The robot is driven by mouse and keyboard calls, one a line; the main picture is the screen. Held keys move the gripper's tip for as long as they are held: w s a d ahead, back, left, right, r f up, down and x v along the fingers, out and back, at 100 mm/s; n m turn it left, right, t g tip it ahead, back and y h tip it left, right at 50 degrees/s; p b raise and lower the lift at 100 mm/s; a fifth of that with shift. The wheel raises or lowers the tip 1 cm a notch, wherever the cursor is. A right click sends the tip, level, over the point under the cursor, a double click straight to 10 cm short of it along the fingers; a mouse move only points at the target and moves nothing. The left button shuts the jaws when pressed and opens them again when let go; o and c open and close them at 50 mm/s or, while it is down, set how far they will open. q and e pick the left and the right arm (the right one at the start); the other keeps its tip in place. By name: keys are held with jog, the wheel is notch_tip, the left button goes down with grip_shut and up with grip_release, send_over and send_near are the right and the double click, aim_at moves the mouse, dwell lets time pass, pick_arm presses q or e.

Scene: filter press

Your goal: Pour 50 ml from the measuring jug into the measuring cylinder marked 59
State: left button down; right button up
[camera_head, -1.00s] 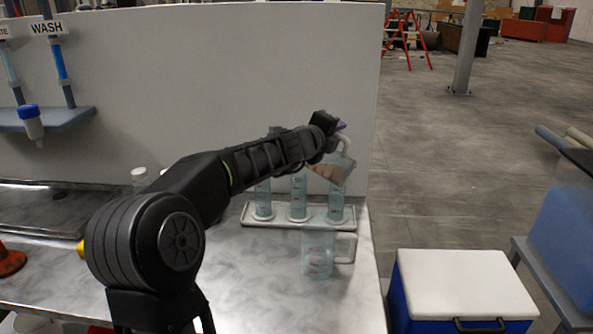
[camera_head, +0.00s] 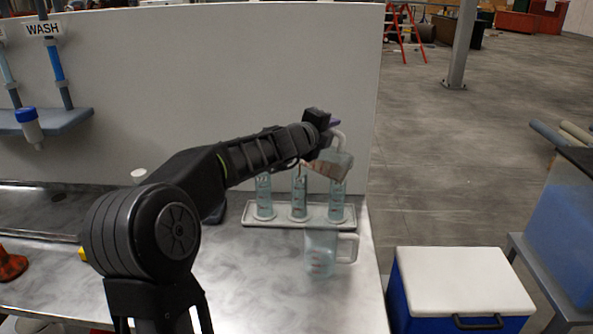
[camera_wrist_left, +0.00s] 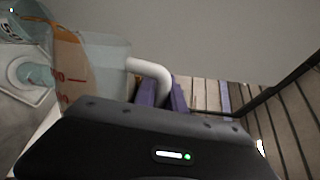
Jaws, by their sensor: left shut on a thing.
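My left gripper (camera_head: 332,124) is shut on the white handle of a clear measuring jug (camera_head: 341,160), raised above the cylinder rack. The jug is tilted with its mouth to the left and holds reddish-amber liquid; it also shows in the left wrist view (camera_wrist_left: 105,62), beside the purple fingers (camera_wrist_left: 160,92). Its lip is above the middle cylinder (camera_head: 299,200). I cannot tell whether liquid is flowing. A left cylinder (camera_head: 264,198) and a right cylinder (camera_head: 337,205) stand in the same white rack (camera_head: 275,222). The cylinder numbers are too small to read. My right gripper is not in view.
A second clear jug (camera_head: 320,258) stands upright on the bench in front of the rack. A white panel (camera_head: 220,70) rises behind. A wash station (camera_head: 45,120) is at the left. A blue cooler with white lid (camera_head: 460,280) stands right of the bench.

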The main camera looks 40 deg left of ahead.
pick_arm(q)
jog(key=shift+d, duration=0.25)
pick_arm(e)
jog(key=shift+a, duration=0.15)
pick_arm(q)
jog(key=shift+a+f+n+p, duration=0.15)
jog(key=shift+a+n+p, duration=0.25)
jog(key=shift+n, duration=0.1)
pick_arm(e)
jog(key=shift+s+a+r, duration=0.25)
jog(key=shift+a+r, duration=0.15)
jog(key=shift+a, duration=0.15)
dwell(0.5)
